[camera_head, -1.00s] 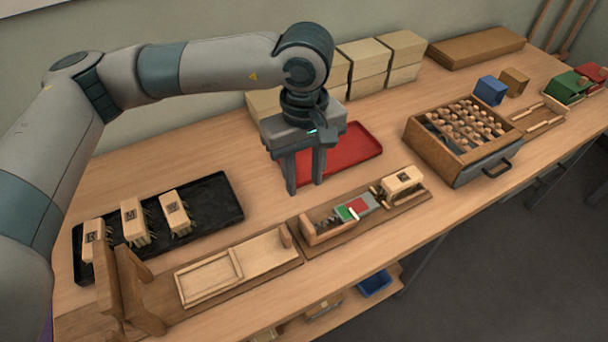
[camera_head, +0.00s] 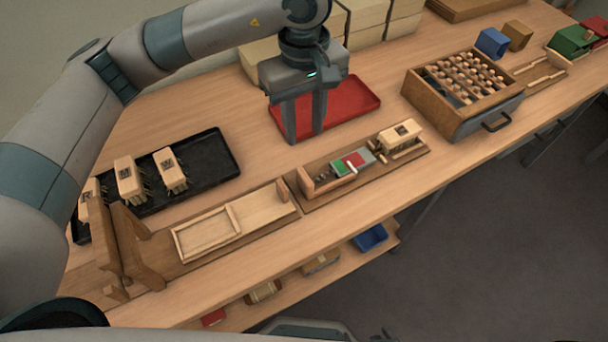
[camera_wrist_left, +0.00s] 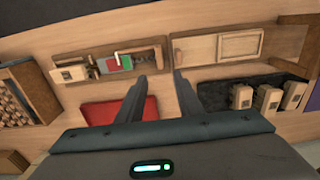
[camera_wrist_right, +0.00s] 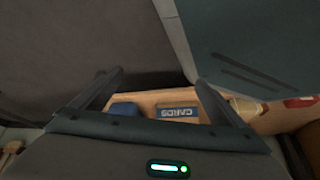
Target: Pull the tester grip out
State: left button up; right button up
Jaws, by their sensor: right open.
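The tester (camera_head: 312,196) is a wooden fixture on the front of the bench, with a green and red scale (camera_head: 352,161) and a small white pointer. A pale wooden block (camera_head: 400,138) with a dark printed mark sits at its right end. Small wooden parts show beside the block; I cannot tell which is the grip. The tester also shows in the left wrist view (camera_wrist_left: 118,64). My left gripper (camera_head: 305,138) points down, open and empty, behind the tester near the red tray. My right gripper (camera_wrist_right: 160,78) is open and empty in the right wrist view, facing the lower shelf.
A red tray (camera_head: 350,102) lies behind the tester. A black tray (camera_head: 212,150) with brush blocks and a wooden jig (camera_head: 262,208) are left. A compartment box (camera_head: 430,100) stands right. The lower shelf (camera_head: 285,285) holds a blue bin (camera_head: 370,238).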

aim_at(304, 176)
pick_arm(q)
notch_tip(304, 176, down, 17)
jog(key=p, duration=0.4)
jog(key=shift+f, duration=0.2)
pick_arm(e)
jog(key=s+d+f+g, duration=0.1)
jog(key=s+d+g, duration=0.1)
jog(key=s, duration=0.6)
jog(key=s+d+g+h, duration=0.1)
jog(key=s+d, duration=0.3)
jog(key=s, duration=0.4)
jog(key=shift+d+f+g, duration=0.2)
jog(key=shift+f+g, duration=0.2)
jog(key=shift+g, duration=0.3)
